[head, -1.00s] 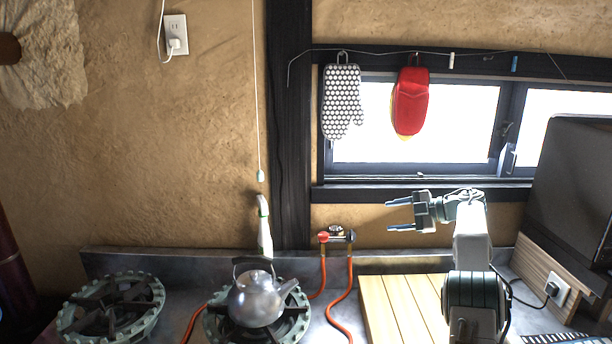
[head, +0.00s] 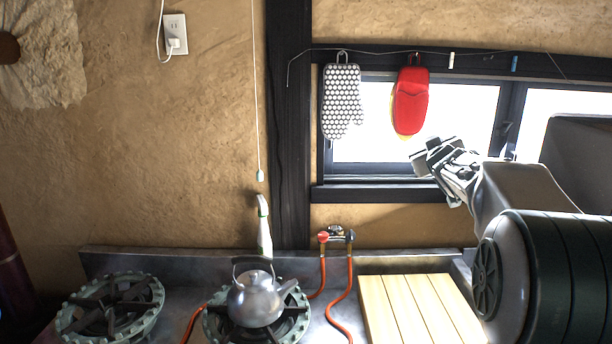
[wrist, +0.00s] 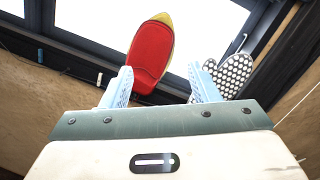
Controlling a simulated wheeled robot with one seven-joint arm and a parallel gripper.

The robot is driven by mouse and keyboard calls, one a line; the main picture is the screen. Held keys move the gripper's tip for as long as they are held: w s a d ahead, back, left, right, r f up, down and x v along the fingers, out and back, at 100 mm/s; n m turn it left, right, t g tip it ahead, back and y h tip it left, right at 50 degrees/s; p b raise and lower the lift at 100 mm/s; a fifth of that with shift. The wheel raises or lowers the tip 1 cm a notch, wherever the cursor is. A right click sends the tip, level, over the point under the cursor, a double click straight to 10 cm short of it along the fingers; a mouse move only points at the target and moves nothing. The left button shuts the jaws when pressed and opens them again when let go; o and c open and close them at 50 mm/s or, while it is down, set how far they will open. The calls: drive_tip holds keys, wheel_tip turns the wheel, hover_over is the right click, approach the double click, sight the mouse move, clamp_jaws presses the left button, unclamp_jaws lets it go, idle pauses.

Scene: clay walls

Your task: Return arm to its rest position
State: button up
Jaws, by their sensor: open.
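My gripper (head: 432,160) is raised in front of the window at the right of the head view, with my arm filling the lower right corner. In the wrist view my gripper (wrist: 160,88) has its two pale blue fingers apart, with nothing held between them. Beyond the fingers hang a red mitt (wrist: 152,55) and a white-dotted mitt (wrist: 235,72). The red mitt (head: 410,100) and the dotted mitt (head: 342,102) also hang from the wire in the head view, clear of the gripper.
A metal kettle (head: 256,298) stands on the right burner (head: 295,328); another burner (head: 110,308) is at left. A slatted wooden board (head: 420,310) lies below my arm. A dark screen-like panel (head: 580,160) is behind my arm at right. Red hoses (head: 350,290) run by the wall.

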drive_tip(key=s+a+f+m+g, duration=0.1)
drive_tip(key=s+a+f+g, duration=0.3)
drive_tip(key=s+f, duration=0.4)
drive_tip(key=s+a+f+m+g+y, duration=0.1)
drive_tip(key=s+a+f+g, duration=0.4)
drive_tip(key=s, duration=1.4)
drive_tip(key=s+a+f+m+g+y, duration=0.1)
drive_tip(key=s+a+f+g, duration=0.3)
drive_tip(key=s+f, duration=0.8)
drive_tip(key=shift+s+a+f+m+g, duration=0.35)
drive_tip(key=shift+s+a, duration=0.4)
drive_tip(key=shift+s, duration=0.4)
